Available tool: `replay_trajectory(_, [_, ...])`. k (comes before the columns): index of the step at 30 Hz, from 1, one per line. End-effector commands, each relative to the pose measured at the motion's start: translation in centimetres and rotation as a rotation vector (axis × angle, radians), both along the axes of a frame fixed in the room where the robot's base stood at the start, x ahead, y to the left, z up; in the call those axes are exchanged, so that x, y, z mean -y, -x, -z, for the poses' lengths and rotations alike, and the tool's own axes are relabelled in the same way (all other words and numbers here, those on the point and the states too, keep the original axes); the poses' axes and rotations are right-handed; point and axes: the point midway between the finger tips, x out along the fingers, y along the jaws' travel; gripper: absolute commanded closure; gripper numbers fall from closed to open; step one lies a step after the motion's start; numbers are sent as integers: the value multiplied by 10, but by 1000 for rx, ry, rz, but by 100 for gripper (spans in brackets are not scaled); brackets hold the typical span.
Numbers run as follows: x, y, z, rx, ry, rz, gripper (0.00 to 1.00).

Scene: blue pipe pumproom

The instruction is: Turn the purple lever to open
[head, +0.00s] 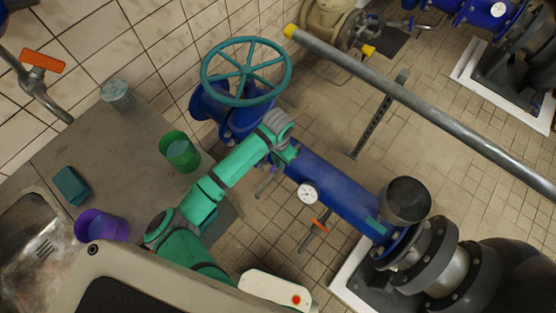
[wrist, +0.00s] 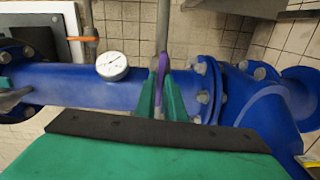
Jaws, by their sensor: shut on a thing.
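The purple lever (wrist: 161,72) stands upright in the wrist view, in front of the blue pipe (wrist: 75,82). Its visible part is between the two green fingers of my gripper (wrist: 161,92), which is shut on it. My green arm and gripper hide the rest there. The lever's pivot cannot be made out clearly.
A round gauge (head: 307,193) and an orange-handled valve (head: 318,227) sit along the pipe. A teal handwheel (head: 246,70) stands beyond my arm. A grey pipe (head: 430,115) crosses at upper right. Cups, including a green one (head: 180,153), stand on the counter at left.

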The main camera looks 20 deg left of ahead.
Motion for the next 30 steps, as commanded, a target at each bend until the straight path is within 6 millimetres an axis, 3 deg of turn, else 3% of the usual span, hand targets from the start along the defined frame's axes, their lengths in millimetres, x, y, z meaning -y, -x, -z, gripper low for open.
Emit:
replay_trajectory(6, [2,0,0,2,4,-103,100])
replay_trajectory(14, [0,-1,0,4,3,-111,100])
replay_trajectory(15, [1,-1,0,5,3,-111,83])
replay_trajectory(17, [1,-1,0,4,3,-110,72])
replay_trajectory(26, [-1,0,-1,1,2,-114,72])
replay_trajectory(30, [-1,0,-11,3,1,-113,72])
